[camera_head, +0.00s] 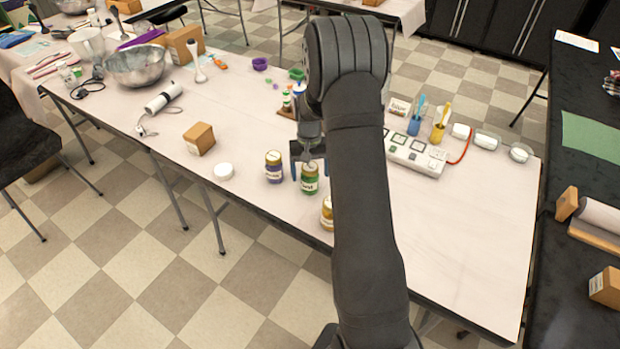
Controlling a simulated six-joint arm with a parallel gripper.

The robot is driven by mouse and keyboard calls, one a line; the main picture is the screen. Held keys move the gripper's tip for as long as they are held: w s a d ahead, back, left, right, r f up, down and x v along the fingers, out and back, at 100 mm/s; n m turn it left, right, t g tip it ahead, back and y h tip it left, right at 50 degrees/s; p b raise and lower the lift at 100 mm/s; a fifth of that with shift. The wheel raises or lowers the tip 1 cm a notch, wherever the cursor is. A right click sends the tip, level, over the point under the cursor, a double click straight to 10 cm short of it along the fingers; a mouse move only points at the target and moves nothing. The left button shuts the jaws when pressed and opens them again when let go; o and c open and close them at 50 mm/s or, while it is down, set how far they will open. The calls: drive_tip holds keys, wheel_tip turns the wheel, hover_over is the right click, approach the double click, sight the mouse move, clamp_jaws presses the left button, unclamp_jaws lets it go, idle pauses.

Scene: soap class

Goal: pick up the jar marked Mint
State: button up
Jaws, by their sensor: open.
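A jar with green contents and a pale label (310,184) stands upright on the table; its label is small but seems to read Mint. My gripper (309,168) points down over this jar, open, with its fingers apart on either side of the lid. I cannot tell whether the fingers touch the jar. A purple jar (274,172) stands just to the left. A yellow jar (327,214) stands nearer and to the right, partly hidden by my arm.
A white power strip (413,155) lies to the right behind my arm, with blue (415,125) and yellow (438,132) cups beyond. The table's front left is clear.

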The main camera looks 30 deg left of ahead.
drive_tip(key=shift+s+f, duration=0.1)
drive_tip(key=shift+f, duration=0.6)
drive_tip(key=c, duration=1.3)
drive_tip(key=shift+o, duration=0.2)
drive_tip(key=shift+r, duration=0.1)
